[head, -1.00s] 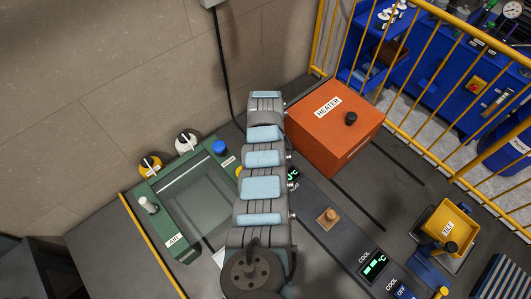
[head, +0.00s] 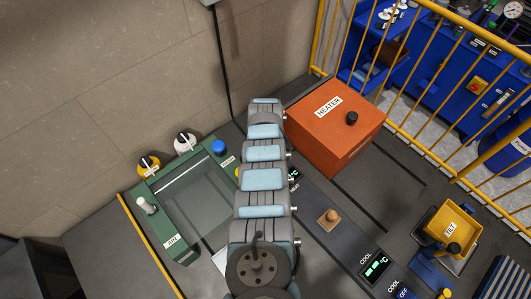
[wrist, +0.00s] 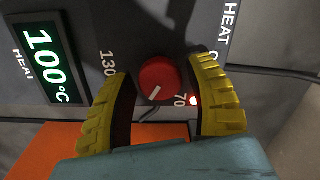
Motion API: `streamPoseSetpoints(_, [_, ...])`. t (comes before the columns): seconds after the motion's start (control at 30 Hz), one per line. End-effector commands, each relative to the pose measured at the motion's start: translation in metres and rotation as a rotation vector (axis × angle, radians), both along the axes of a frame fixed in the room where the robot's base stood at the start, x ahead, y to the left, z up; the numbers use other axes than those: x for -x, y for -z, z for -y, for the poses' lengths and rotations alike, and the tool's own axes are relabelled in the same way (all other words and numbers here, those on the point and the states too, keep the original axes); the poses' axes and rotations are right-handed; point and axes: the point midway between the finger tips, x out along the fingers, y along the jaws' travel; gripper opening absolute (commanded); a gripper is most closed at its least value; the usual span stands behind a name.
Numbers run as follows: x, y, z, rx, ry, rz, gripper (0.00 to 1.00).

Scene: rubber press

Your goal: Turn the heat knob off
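The red round heat knob (wrist: 160,78) sits on a dark panel in the wrist view, with a white pointer line on its lower left part. The numbers 130 and 70 show beside it, and a small red light glows at its right. The green heat display (wrist: 45,62) reads 100°C. My gripper (wrist: 163,92) is open, with one yellow finger on each side of the knob and a small gap to it. In the head view my arm hides the knob and gripper; only part of the heat display (head: 294,174) shows.
An orange heater box (head: 335,125) stands beyond and to the right of my arm. A green-framed bath (head: 195,195) lies to the left. A small wooden knob (head: 328,217) and the cool display (head: 375,267) are to the right, and a yellow fence (head: 410,115) runs behind.

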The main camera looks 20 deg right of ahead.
Motion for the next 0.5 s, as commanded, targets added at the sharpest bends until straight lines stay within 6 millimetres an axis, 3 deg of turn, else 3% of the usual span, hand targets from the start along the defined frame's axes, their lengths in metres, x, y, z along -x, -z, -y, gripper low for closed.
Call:
streamPoseSetpoints(0.03, [0.0000, 0.0000, -0.0001, 0.000, 0.000, 0.000, 0.37])
streamPoseSetpoints(0.17, [0.0000, 0.0000, -0.0001, 0.000, 0.000, 0.000, 0.02])
streamPoseSetpoints(0.5, [-0.0002, 0.0006, -0.0001, 0.000, -0.042, 0.000, 0.02])
